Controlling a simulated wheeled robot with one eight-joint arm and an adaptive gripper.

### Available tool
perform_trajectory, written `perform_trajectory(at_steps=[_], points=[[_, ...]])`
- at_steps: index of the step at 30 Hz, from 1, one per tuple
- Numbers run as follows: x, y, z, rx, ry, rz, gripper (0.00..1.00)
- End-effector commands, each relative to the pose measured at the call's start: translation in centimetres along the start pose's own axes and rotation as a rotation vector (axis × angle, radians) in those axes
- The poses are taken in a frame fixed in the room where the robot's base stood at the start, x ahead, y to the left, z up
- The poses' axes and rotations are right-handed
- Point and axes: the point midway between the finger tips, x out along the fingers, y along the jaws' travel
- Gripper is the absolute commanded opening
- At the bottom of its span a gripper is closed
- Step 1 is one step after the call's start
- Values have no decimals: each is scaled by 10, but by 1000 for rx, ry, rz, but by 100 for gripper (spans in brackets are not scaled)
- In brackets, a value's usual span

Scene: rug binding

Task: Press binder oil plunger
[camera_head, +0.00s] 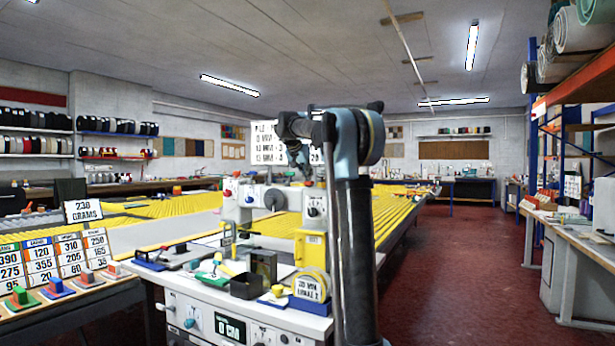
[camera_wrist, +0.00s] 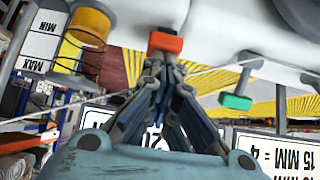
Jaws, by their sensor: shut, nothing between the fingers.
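An orange-red cap (camera_wrist: 165,42), which looks like the plunger's top, sits against the white machine body in the wrist view. My gripper (camera_wrist: 162,62) is shut and empty, its fingertips right at the cap's near edge; I cannot tell whether they touch it. Left of the cap is an amber oil glass (camera_wrist: 85,42) beside a MIN/MAX label (camera_wrist: 43,40). In the head view my gripper (camera_head: 307,181) is above the white binding machine (camera_head: 246,215), partly behind my arm.
A green-tipped lever (camera_wrist: 236,101) stands out right of the gripper in the wrist view. A white thread crosses close to the fingers. A sign (camera_head: 267,150) stands behind the arm. A yellow tape roll (camera_head: 312,279) lies on the bench. Red floor at right is clear.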

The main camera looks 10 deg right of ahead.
Motion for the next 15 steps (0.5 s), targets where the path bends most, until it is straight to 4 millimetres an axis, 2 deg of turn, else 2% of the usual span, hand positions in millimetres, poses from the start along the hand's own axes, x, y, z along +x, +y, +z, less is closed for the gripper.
perform_trajectory(at_steps=[5, 15], points=[[-34, 11, -22, 7, 13, -3, 0], [-108, 15, -23, 7, 19, -7, 0]])
